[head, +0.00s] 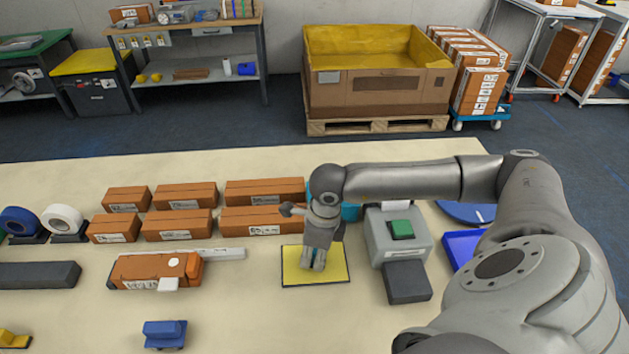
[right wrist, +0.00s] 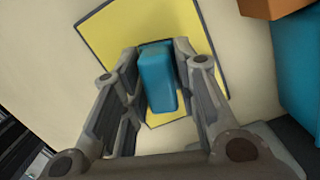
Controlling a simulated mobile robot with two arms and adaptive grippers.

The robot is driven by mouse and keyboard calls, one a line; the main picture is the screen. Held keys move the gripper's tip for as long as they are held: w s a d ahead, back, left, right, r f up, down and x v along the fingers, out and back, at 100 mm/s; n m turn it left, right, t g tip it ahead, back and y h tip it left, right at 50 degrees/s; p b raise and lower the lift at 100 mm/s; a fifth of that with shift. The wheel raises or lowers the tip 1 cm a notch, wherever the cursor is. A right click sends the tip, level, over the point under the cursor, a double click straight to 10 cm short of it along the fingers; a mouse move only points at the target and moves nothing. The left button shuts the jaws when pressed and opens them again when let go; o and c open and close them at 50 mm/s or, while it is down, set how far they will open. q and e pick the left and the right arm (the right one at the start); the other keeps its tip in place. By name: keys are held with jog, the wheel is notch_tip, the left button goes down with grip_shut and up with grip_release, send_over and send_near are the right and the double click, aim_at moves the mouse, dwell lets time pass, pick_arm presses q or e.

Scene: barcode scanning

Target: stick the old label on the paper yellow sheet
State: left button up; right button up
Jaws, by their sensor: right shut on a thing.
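The yellow sheet (head: 338,264), with a dark edge, lies flat on the table in front of my right gripper's arm. My right gripper (head: 318,266) points down over the middle of the sheet. In the right wrist view my right gripper (right wrist: 158,90) is shut on a teal block (right wrist: 157,75), with the yellow sheet (right wrist: 120,40) under it. Whether the block touches the sheet is unclear. I cannot make out the old label; it may be hidden by the block or fingers. My left gripper is out of view.
A grey device with a green top (head: 402,229) stands right of the sheet. A brown carton with white labels (head: 150,268) lies to the left. Rows of brown boxes (head: 262,221) stand behind. A blue tray (head: 458,247) lies farther right. The table front is mostly clear.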

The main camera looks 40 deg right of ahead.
aim_at(314, 250)
jog(key=shift+s+f+b, duration=0.1)
jog(key=shift+b, duration=0.25)
dwell(1.1)
jog(key=shift+r+p, duration=1.8)
jog(key=shift+r, duration=1.75)
